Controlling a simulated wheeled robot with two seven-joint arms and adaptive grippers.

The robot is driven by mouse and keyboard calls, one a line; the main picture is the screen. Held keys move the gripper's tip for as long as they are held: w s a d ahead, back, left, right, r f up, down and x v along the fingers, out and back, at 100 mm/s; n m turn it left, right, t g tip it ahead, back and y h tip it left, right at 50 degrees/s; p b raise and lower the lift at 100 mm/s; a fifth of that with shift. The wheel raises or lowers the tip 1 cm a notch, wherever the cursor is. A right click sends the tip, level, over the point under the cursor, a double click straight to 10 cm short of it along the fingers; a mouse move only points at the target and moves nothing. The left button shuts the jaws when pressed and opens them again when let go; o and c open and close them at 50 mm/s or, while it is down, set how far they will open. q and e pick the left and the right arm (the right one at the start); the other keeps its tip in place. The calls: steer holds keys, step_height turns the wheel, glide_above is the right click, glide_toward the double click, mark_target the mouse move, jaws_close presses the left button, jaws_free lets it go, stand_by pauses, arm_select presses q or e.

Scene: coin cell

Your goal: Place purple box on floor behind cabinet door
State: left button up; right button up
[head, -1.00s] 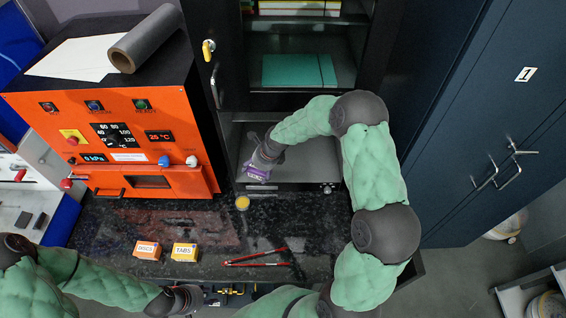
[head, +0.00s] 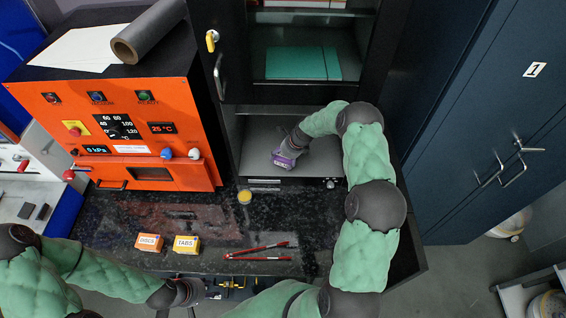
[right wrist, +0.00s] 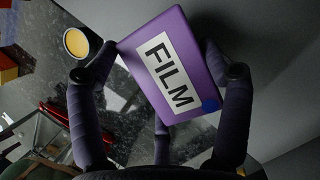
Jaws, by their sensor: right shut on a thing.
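The purple box (head: 284,162), labelled FILM (right wrist: 172,65), is held in my right gripper (head: 287,155). In the right wrist view its fingers close around the box. In the head view the box is at the cabinet's low compartment, over its grey floor (head: 318,160); I cannot tell whether it touches. The black cabinet door (head: 208,65), with a yellow key and a handle, stands open at the left of the cabinet. My left gripper (head: 208,290) is low by the counter's front edge, away from the box; its fingers are unclear.
An orange oven (head: 135,135) stands left of the cabinet. On the dark counter (head: 130,208) are a yellow-topped jar (head: 244,197), DISCS (head: 149,242) and TABS (head: 186,245) boxes and red tweezers (head: 258,253). A teal folder (head: 302,64) lies on the shelf above.

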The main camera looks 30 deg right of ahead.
mark_target(283, 163)
steer(key=shift+f, duration=1.35)
steer(key=o, duration=1.2)
steer(key=shift+f, duration=0.15)
steer(key=shift+c, duration=0.2)
